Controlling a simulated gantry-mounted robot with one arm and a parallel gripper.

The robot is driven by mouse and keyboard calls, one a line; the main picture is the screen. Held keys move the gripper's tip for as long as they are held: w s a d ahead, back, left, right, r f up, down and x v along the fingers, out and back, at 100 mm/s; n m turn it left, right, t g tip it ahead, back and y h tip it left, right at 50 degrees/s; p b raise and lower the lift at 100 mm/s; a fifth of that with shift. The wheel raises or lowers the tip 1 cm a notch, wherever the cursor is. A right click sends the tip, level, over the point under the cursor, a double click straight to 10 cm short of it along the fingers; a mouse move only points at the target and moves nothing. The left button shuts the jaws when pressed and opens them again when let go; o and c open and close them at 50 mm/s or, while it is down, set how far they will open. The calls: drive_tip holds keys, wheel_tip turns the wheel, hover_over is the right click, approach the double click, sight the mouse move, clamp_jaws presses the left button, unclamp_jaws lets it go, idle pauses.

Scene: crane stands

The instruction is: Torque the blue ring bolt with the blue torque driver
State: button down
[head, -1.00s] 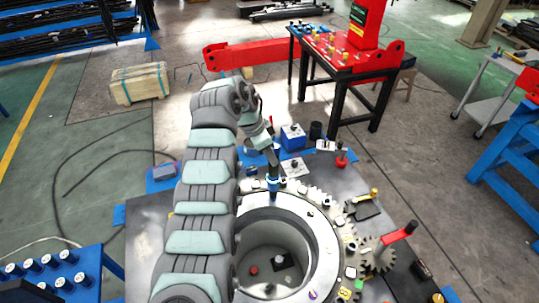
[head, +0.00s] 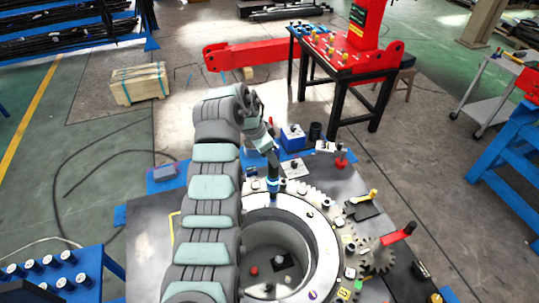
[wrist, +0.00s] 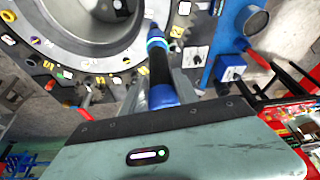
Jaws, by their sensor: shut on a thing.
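My gripper (head: 271,158) is shut on the blue torque driver (head: 273,182), a dark tool with blue parts and a glowing cyan band. In the head view it hangs nearly upright over the back rim of the large metal ring (head: 325,238). In the wrist view my gripper (wrist: 163,97) holds the driver (wrist: 159,68) by its blue end, and its far tip reaches the ring's bolt-studded edge (wrist: 125,62). The blue ring bolt is not clearly visible; the driver may cover it. I cannot tell whether the tip touches a bolt.
A blue box (head: 292,138) and a dark cylinder (head: 315,131) stand behind the ring. A red-handled tool (head: 398,234) and a gear (head: 378,255) lie to its right. Loose parts sit inside the ring. A red stand (head: 345,62) is farther back. Blue racks flank the work area.

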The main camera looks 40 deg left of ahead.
drive_tip(key=shift+f+b, duration=0.55)
drive_tip(key=shift+f, duration=0.25)
idle(0.5)
drive_tip(key=shift+f+b, duration=0.15)
drive_tip(key=shift+b, duration=1.4)
idle(3.8)
